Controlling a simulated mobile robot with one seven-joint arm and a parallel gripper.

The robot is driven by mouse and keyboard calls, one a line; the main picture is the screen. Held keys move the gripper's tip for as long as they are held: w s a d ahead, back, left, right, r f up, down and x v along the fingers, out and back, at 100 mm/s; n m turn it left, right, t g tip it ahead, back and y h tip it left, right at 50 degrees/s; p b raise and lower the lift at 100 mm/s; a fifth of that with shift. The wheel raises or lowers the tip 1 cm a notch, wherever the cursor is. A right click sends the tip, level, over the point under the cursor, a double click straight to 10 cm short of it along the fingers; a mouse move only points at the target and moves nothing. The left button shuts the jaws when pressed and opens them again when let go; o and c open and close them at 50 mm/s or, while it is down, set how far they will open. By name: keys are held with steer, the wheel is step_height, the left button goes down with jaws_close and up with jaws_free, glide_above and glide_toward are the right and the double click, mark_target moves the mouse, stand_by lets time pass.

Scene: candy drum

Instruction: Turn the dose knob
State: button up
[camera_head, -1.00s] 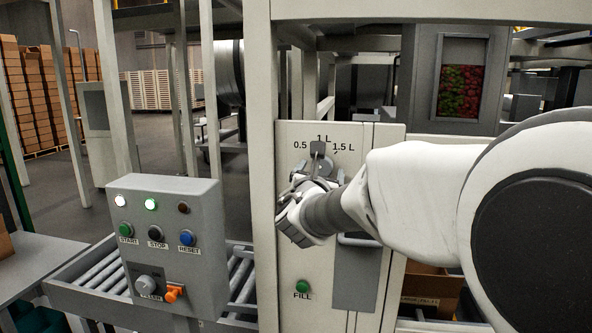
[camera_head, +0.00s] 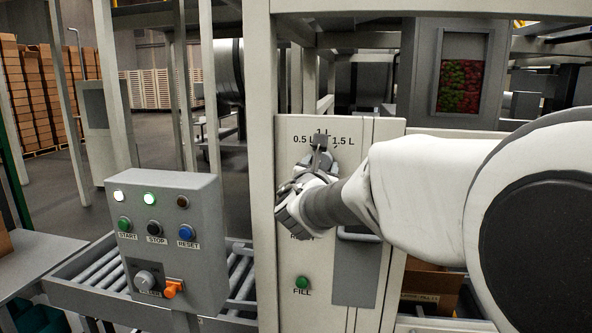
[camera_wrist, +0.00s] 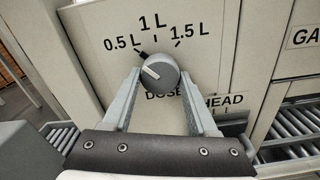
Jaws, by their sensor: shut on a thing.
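The dose knob (camera_wrist: 160,74) is a round grey dial with a white pointer line, in the middle of the wrist view. Its line points up and left, toward the 0.5 L mark (camera_wrist: 122,43). The 1 L mark (camera_wrist: 152,22) is above it and the 1.5 L mark (camera_wrist: 190,33) is up and right. My gripper (camera_wrist: 162,80) has one finger on each side of the knob and is shut on it. In the head view my gripper (camera_head: 319,152) is at the cream panel (camera_head: 290,255), and it hides the knob there and partly covers the 1 L label.
A green FILL button (camera_head: 302,283) is low on the same panel. A grey control box (camera_head: 170,250) with lamps, buttons and an orange switch (camera_head: 174,289) stands to the left, above a roller conveyor (camera_head: 85,275). A candy window (camera_head: 461,75) is at upper right.

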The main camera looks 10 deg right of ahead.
steer(key=m+b, duration=0.1)
steer(key=b, duration=0.2)
steer(key=m+b, duration=0.2)
steer(key=b, duration=0.1)
steer(key=shift+f, duration=0.3)
steer(key=m+b, duration=0.4)
steer(key=b, duration=0.1)
steer(key=shift+r, duration=0.15)
steer(key=shift+r+m+b, duration=0.15)
steer(key=shift+m+b, duration=0.45)
steer(key=shift+b, duration=0.25)
steer(key=shift+r, duration=0.1)
steer(key=o, duration=1.4)
steer(key=shift+a, duration=0.1)
